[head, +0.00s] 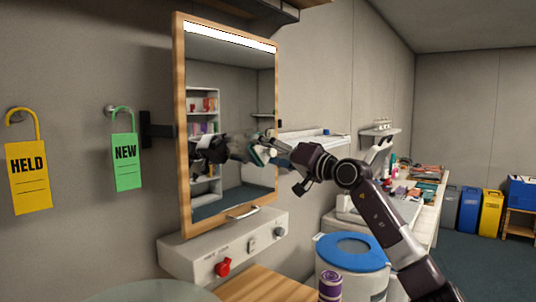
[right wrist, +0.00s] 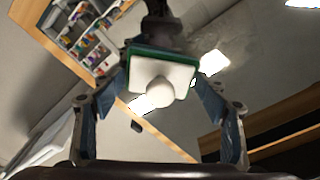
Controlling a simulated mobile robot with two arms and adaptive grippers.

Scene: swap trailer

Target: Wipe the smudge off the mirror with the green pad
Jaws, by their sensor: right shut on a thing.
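The mirror (head: 235,90) hangs on the wall in a wooden frame, with a lit strip along its top. A grey, hazy smudge (head: 238,142) shows on the glass near its middle; a dim grey patch also shows in the right wrist view. My right gripper (head: 270,150) is shut on the green pad (head: 257,156), holding it at the glass. In the right wrist view the pad (right wrist: 160,68) shows its white back and round knob between my fingers. I cannot tell whether its face touches the glass. My left gripper is not in view.
Below the mirror is a grey box (head: 200,262) with a red knob. A blue-lidded bin (head: 350,248) stands at lower right, beside a cluttered counter (head: 425,205). Yellow HELD (head: 29,185) and green NEW (head: 126,165) tags hang left of the mirror.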

